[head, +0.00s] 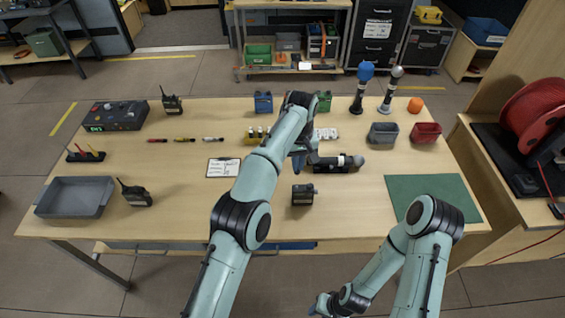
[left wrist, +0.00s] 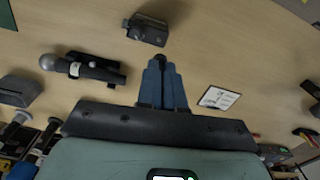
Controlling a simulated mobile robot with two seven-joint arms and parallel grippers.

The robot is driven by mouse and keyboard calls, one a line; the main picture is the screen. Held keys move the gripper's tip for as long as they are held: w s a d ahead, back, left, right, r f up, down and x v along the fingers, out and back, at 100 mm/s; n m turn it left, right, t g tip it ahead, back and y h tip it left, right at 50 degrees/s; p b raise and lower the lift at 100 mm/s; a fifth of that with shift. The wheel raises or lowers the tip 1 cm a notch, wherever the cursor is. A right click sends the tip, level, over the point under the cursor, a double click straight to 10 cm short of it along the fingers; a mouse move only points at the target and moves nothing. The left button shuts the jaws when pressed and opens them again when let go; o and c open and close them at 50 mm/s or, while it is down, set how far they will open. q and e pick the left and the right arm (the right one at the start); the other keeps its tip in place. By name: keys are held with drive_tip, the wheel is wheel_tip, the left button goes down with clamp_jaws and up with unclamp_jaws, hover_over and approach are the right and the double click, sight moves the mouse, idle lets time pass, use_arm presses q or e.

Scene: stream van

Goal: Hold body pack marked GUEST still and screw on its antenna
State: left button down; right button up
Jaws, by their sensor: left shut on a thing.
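A small black box-shaped pack (head: 303,194) lies on the bench in front of my left gripper. It also shows at the top of the left wrist view (left wrist: 148,30), with a short stub on one side. No marking on it is readable. My left gripper (head: 309,160) is above the bench, apart from the pack. In the left wrist view its blue fingers (left wrist: 160,64) are closed together on a small dark thing (left wrist: 160,57), mostly hidden; I cannot tell if it is the antenna. My right gripper (head: 320,305) is low at the bottom edge, its fingers unclear.
A microphone in a dark cradle (head: 338,163) lies right of my left gripper, a clipboard (head: 223,168) to its left. A green mat (head: 400,197) covers the right front. A grey tray (head: 75,197) and a radio (head: 136,194) stand left. The front middle is mostly clear.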

use_arm(q)
drive_tip(key=shift+d, duration=0.1)
idle(0.3)
drive_tip(key=shift+f, duration=2.35)
drive_tip(key=shift+r, duration=0.65)
